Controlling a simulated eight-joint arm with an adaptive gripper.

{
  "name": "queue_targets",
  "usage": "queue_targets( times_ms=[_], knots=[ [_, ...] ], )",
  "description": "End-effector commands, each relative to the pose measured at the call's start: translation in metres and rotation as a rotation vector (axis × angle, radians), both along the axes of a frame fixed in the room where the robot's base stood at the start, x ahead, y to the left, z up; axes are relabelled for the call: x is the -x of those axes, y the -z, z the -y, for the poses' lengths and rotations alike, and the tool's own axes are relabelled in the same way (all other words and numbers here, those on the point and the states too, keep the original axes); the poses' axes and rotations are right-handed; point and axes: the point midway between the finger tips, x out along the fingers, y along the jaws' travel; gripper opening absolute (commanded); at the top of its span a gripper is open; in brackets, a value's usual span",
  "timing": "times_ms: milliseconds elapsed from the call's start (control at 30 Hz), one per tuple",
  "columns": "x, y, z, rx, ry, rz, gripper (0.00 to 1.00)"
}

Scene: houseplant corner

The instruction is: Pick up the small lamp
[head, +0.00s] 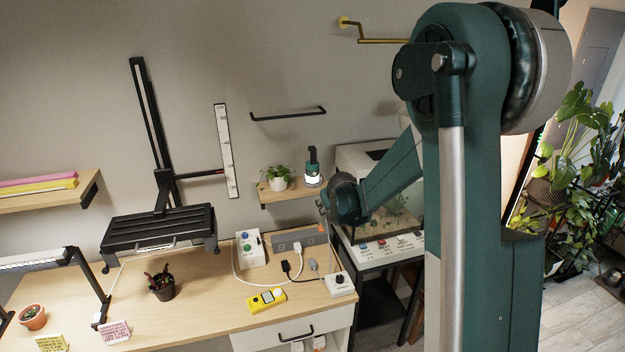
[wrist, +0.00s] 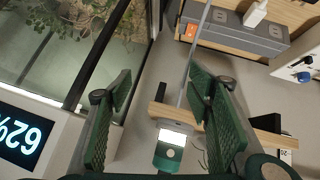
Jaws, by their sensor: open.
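The small lamp (head: 312,172) stands upright on the right end of a small wooden wall shelf (head: 283,194). It has a dark green top with a handle and a glowing white band. In the wrist view the lamp (wrist: 171,147) shows low in the picture, between the two green finger pads. My gripper (wrist: 162,88) is open and nothing is held. The pads stand apart on either side of the lamp in that view, with no clear contact. In the head view my gripper is small and partly hidden by my arm, just right of and below the shelf end.
A potted plant (head: 278,178) stands left of the lamp on the same shelf. A terrarium (head: 397,212) is close on the right. A power strip (head: 300,238) lies on the desk below. A black wall rail (head: 288,114) is above the lamp.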

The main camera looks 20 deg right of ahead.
Motion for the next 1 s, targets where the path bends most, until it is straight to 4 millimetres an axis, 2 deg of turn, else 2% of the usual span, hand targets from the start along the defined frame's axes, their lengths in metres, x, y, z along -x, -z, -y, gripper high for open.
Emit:
queue_targets(
  times_ms=[33, 233, 567, 767, 1000],
  knots=[
    [-0.001, 0.006, 0.002, 0.087, -0.046, -0.008, 0.51],
    [-0.008, 0.006, 0.013, 0.433, -0.221, -0.052, 0.51],
    [-0.023, -0.009, 0.013, 1.051, -0.518, -0.176, 0.51],
    [-0.035, -0.028, -0.002, 1.478, -0.701, -0.297, 0.51],
    [-0.046, -0.051, -0.031, 1.928, -0.868, -0.467, 0.51]
  ],
)
